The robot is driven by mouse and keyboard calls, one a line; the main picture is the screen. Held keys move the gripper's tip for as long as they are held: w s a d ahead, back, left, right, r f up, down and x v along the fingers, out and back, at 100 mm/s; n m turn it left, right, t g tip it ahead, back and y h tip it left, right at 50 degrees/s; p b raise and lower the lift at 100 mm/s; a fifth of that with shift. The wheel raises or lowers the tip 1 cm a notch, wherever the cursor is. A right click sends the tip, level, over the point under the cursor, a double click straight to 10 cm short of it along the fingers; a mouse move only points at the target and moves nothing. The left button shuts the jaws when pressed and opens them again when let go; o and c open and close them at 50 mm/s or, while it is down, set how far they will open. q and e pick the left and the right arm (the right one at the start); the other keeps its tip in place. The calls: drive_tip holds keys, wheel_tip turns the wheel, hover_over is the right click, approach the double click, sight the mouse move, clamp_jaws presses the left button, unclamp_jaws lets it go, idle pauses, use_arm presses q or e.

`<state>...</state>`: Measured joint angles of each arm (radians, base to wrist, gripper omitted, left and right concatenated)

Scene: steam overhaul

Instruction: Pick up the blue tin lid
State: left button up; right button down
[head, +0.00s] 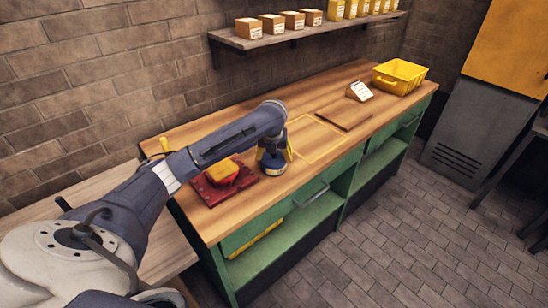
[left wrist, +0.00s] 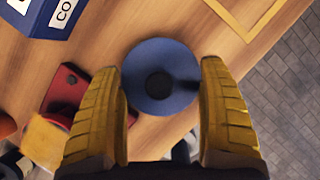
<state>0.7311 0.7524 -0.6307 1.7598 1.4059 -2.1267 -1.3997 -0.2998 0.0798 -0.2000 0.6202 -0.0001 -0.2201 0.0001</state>
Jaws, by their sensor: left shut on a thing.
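The blue tin lid (left wrist: 145,88) is a round blue disc with a dark knob in its middle. In the left wrist view it lies between the two yellow fingers of my left gripper (left wrist: 160,75), which is shut on it at its rim. In the head view my left gripper (head: 273,158) points down over the front part of the green bench's wooden top. A blue round shape (head: 271,171) shows under it there; I cannot tell how much is lid and how much is tin. My right gripper is not in view.
A red base with a yellow block (head: 222,171) stands just left of the gripper. A blue labelled box (left wrist: 48,15) is nearby. A yellow outline marks the top to the right. Farther right are a brown board (head: 344,116), a small card and a yellow bin (head: 400,77).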

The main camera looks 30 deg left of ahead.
use_arm(q)
wheel_tip(320, 180, up, 19)
drive_tip(key=shift+r, duration=0.15)
drive_tip(key=shift+c, duration=0.2)
hover_over(270, 159)
wheel_tip(270, 159, down, 9)
drive_tip(key=f, duration=0.1)
drive_tip(key=w+f, duration=0.1)
drive_tip(key=shift+d+f, duration=0.2)
drive_tip(key=shift+f, duration=0.2)
drive_tip(key=shift+w+d+f, duration=0.15)
drive_tip(key=shift+d, duration=0.05)
drive_tip(key=shift+f, duration=0.3)
drive_tip(key=c, duration=0.7)
drive_tip(key=shift+f, duration=0.25)
clamp_jaws()
drive_tip(key=shift+f, duration=2.4)
drive_tip(key=shift+f, duration=0.1)
